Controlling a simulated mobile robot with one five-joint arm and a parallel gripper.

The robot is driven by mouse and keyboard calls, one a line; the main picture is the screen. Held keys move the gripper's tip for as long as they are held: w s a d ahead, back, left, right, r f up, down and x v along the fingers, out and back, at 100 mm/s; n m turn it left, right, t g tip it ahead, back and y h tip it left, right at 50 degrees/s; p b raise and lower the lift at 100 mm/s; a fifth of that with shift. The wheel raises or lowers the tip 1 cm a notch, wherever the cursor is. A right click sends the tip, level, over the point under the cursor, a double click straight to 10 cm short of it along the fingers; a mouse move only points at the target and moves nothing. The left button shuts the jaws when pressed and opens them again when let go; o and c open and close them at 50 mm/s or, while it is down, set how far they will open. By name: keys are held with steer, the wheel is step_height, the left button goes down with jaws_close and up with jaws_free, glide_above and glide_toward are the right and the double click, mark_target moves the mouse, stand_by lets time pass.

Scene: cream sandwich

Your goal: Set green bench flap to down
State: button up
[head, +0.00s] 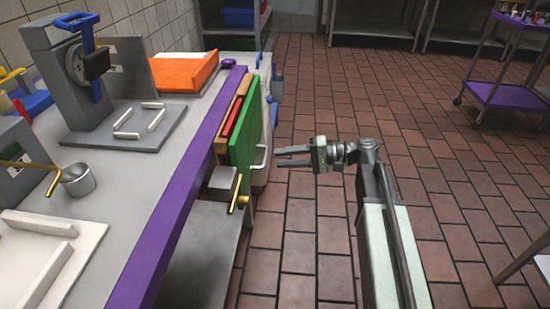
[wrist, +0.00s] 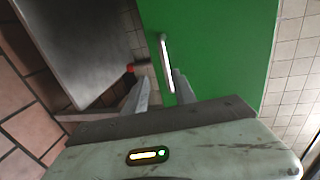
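The green bench flap (head: 246,132) is an upright panel at the side of the bench, by its purple edge. It fills much of the wrist view (wrist: 215,45). A pale bar handle (head: 263,158) stands out from its face; it also shows in the wrist view (wrist: 166,62). My gripper (head: 276,157) points left at the handle. Its two fingers are apart with nothing between them that I can make out. The tips look just short of the handle. In the wrist view the handle's lower end lies close to the right fingertip.
A grey block (head: 223,181) with a yellow lever (head: 238,204) sits at the bench side, nearer than the flap. Red and brown boards stand behind the flap. The bench's purple edge (head: 183,197) runs along the left. The tiled floor (head: 330,105) is clear around my arm.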

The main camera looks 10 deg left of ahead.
steer(key=v, duration=0.4)
